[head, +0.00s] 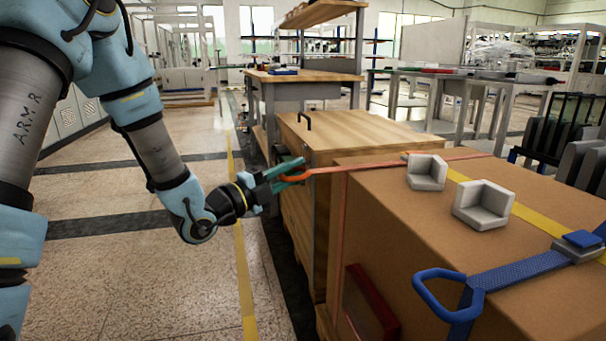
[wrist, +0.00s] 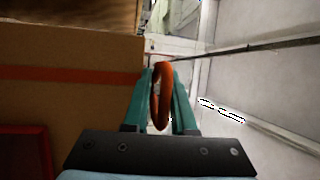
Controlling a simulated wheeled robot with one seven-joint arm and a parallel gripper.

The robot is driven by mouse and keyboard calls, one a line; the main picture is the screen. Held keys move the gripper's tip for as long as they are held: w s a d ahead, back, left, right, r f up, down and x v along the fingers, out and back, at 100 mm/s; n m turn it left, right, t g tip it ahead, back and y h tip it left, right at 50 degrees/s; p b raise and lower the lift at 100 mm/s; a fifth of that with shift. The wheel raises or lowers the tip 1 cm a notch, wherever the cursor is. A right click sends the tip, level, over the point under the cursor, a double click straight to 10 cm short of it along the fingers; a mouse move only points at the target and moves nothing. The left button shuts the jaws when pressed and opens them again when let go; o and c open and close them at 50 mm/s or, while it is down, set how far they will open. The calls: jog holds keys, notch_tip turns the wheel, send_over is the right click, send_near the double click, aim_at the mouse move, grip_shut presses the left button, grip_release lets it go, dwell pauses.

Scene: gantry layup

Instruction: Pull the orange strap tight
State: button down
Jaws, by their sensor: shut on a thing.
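The orange strap (head: 375,164) runs across the top of a large brown box (head: 410,235), and an orange length also hangs down the box's near left corner. At its free end is an orange loop handle (head: 297,177), held out left of the box. My gripper (head: 292,172) is shut on this handle with its teal fingers. In the wrist view the handle (wrist: 162,85) stands upright between the fingers, and an orange band (wrist: 70,75) crosses the brown box face. The strap between handle and box looks straight and taut in the head view.
A yellow strap (head: 530,216) and a blue strap (head: 515,273) with a blue handle (head: 440,291) also cross the box. Grey corner protectors (head: 482,208) sit on top. A wooden cabinet (head: 345,135) stands behind. Open floor (head: 150,270) lies left of the box.

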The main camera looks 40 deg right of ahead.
jog(key=shift+w+r, duration=0.1)
jog(key=shift+r, duration=0.4)
jog(key=c, duration=1)
grip_release()
jog(key=shift+o, duration=0.4)
jog(key=shift+a+f, duration=0.1)
jog(key=shift+f, duration=0.15)
jog(key=a+f, duration=0.2)
jog(key=a, duration=0.8)
jog(key=shift+s+a+p, duration=0.2)
jog(key=shift+a+p, duration=0.1)
jog(key=shift+p, duration=0.05)
